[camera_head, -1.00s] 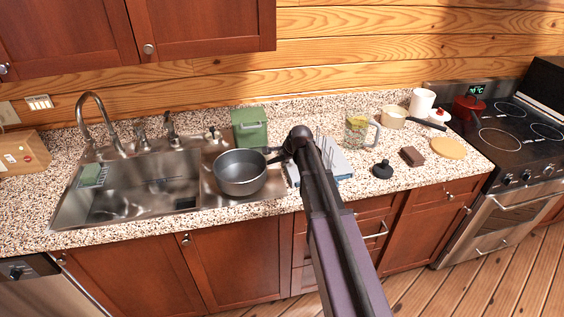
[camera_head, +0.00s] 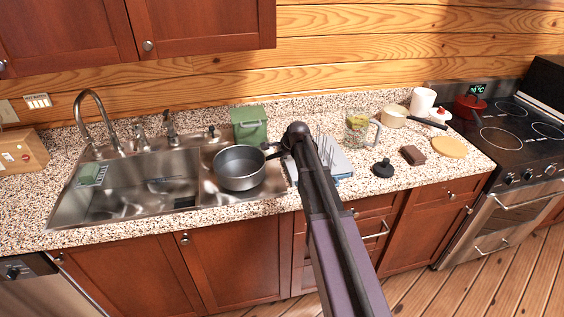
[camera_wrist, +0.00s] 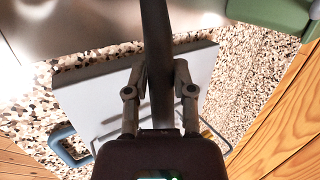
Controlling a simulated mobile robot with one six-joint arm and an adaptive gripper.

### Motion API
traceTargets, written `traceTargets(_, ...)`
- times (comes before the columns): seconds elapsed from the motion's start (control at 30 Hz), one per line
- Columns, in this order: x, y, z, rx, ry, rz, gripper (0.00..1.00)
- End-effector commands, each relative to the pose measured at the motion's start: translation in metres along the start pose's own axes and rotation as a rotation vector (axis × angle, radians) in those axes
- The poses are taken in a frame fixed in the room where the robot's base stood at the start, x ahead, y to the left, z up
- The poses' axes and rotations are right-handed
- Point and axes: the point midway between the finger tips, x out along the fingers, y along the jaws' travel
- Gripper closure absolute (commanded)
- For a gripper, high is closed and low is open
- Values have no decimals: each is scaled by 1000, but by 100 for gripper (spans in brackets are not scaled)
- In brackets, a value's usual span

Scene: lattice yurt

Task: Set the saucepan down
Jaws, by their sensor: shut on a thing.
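The grey saucepan (camera_head: 240,168) is upright over the steel drainboard at the right of the sink. Its dark handle points right, into my gripper (camera_head: 281,149). In the wrist view, my gripper (camera_wrist: 160,88) is shut on the handle (camera_wrist: 157,40), which runs up out of the picture between the two fingers. The pan's bowl is out of the wrist view. In the head view my arm hides most of the fingers. The pan's base looks very close to the drainboard (camera_head: 211,187); I cannot tell whether it touches.
The sink basin (camera_head: 140,185) lies left of the pan. A green canister (camera_head: 249,125) stands behind it. A pale rack or board (camera_head: 341,163) lies right, under my arm. A glass jug (camera_head: 357,130), a dark knob-topped object (camera_head: 383,168) and a brown block (camera_head: 412,155) stand farther right.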

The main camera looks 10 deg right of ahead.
Motion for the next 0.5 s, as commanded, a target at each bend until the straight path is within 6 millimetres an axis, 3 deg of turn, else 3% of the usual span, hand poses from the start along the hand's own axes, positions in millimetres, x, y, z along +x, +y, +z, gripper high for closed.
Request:
traceTargets(0.2, 17, 11, -2, 2, -1, -1, 100)
traceTargets(0.5, 19, 12, -2, 2, -1, -1, 100)
